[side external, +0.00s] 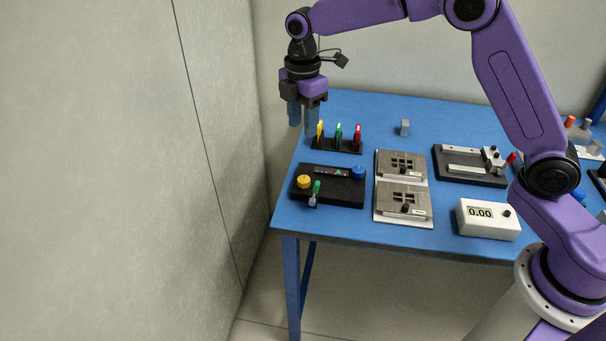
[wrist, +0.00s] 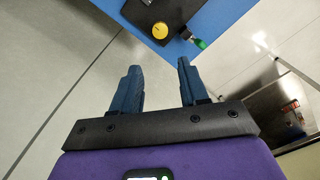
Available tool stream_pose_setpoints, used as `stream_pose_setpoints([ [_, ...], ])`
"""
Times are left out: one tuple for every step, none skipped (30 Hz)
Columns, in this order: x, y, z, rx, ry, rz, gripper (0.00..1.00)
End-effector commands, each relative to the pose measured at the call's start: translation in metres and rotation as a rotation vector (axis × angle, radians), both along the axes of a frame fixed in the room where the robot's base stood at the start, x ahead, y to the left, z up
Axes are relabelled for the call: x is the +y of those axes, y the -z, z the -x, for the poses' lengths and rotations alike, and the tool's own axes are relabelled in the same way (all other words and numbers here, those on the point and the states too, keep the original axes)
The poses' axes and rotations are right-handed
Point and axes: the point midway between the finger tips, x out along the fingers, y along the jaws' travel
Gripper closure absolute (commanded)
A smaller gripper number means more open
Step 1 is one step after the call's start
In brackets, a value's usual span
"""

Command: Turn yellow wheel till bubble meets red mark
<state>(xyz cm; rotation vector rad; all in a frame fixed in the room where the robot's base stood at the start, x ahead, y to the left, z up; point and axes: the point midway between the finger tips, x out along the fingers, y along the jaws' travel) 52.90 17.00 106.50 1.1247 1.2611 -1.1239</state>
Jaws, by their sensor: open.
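The yellow wheel (side external: 304,181) sits at the left end of a black block (side external: 342,198) near the table's left edge. It also shows in the wrist view (wrist: 160,30), beyond my fingertips. A small level strip (side external: 331,172) lies along the block's back, with a blue wheel (side external: 358,172) at its right end. The bubble and a red mark are too small to make out. A green-topped lever (side external: 316,188) stands at the block's front. My gripper (side external: 302,132) is open and empty, above and behind the block; it also shows in the wrist view (wrist: 158,68).
A black rack with yellow, green and red-handled tools (side external: 337,145) stands behind the block, close to my gripper. Grey fixtures (side external: 402,187) are to the right, then a meter reading 0.00 (side external: 487,219). A wall (side external: 215,130) rises left of the table (side external: 300,218).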

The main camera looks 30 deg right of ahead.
Motion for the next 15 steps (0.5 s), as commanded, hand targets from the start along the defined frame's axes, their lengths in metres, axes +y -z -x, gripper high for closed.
stream_pose_setpoints([
  [-0.001, 0.01, 0.001, 0.005, 0.001, 0.003, 0.56],
  [-0.001, 0.015, 0.001, 0.006, 0.002, 0.003, 0.56],
  [-0.001, 0.022, 0.001, 0.005, 0.001, 0.003, 0.56],
  [-0.001, 0.028, 0.001, 0.005, 0.001, 0.003, 0.56],
  [-0.001, 0.034, 0.001, 0.005, 0.002, 0.003, 0.56],
  [-0.001, 0.041, 0.001, 0.005, 0.002, 0.003, 0.56],
  [-0.001, 0.047, 0.002, 0.005, 0.001, 0.003, 0.56],
  [-0.001, 0.053, 0.001, 0.006, 0.001, 0.003, 0.56],
  [-0.001, 0.06, 0.001, 0.005, 0.002, 0.003, 0.56],
  [-0.001, 0.066, 0.001, 0.005, 0.002, 0.003, 0.56],
  [-0.001, 0.071, 0.001, 0.004, 0.001, 0.002, 0.56],
  [-0.001, 0.079, 0.002, 0.005, 0.001, 0.003, 0.56],
  [-0.001, 0.085, 0.001, 0.004, 0.002, 0.002, 0.56],
  [-0.001, 0.09, 0.001, 0.005, 0.002, 0.003, 0.56],
  [-0.001, 0.098, 0.002, 0.004, 0.002, 0.002, 0.56],
])
